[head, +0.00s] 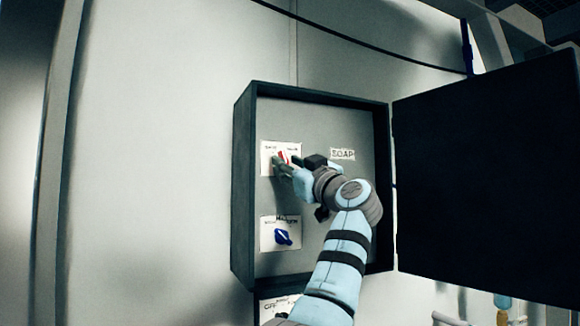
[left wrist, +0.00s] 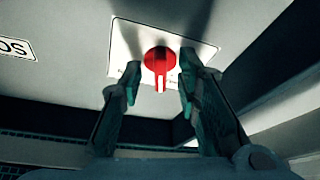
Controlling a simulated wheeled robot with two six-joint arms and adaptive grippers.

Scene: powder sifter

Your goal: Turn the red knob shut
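The red knob (head: 283,156) is on a white label plate (head: 267,150) in the upper left of the open wall box. In the left wrist view the red knob (left wrist: 159,60) is a round disc with a bar that points down in the picture. My left gripper (head: 280,163) is at the knob and hides part of it. In the left wrist view its two fingers (left wrist: 160,70) are apart, one on each side of the knob, with small gaps visible. Whether the fingertips reach around the bar is hard to tell. My right gripper is not in view.
A blue knob (head: 283,237) on its own plate is below the red one. The dark box door (head: 490,180) stands open at the right. The box frame (head: 243,190) rises around the panel.

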